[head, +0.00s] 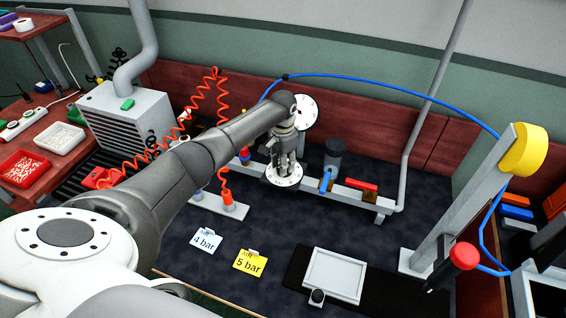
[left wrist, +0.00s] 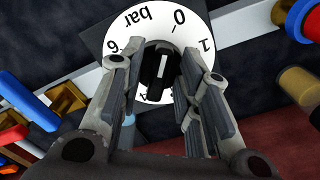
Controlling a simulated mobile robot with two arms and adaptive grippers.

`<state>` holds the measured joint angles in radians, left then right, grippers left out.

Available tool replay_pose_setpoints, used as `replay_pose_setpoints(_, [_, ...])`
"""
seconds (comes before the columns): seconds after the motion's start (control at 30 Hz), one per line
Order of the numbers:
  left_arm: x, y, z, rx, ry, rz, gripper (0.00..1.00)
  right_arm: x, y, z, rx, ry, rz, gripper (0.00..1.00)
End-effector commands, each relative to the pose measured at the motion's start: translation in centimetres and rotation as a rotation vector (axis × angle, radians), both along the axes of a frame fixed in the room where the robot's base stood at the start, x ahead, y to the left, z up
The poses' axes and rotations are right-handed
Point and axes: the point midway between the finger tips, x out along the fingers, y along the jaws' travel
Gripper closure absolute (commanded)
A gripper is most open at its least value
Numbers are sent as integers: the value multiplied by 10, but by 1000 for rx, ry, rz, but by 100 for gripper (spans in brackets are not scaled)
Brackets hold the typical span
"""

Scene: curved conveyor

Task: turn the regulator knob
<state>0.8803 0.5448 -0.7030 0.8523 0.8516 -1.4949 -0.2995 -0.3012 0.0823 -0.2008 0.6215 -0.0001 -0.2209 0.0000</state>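In the head view the left gripper (head: 287,160) points down over the dial (head: 284,178), and the knob is hidden. My right gripper is not in view.
A grey rail (head: 345,198) carries a blue valve (head: 325,180) and a red handle (head: 361,185). A "4 bar" card (head: 206,240) and a yellow "5 bar" card (head: 250,262) lie in front. A red coiled hose (head: 150,155) hangs left.

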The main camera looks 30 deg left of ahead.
Motion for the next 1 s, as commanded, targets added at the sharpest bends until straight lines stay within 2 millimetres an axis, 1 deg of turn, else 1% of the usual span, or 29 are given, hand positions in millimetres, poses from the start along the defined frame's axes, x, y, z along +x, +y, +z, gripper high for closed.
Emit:
replay_pose_setpoints(0.03, [0,0,0,0,0,0,80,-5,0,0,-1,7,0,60])
replay_pose_setpoints(0.2, [0,0,0,0,0,0,100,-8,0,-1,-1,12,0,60])
replay_pose_setpoints(0.47, [0,0,0,-1,0,-11,100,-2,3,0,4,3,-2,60])
replay_pose_setpoints(0.67, [0,0,1,-1,-1,-77,100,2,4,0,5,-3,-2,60])
replay_pose_setpoints(0.87, [1,1,1,-2,-1,-218,100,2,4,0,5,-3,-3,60])
replay_pose_setpoints(1.0, [1,1,1,-2,-1,-345,100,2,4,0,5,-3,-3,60])
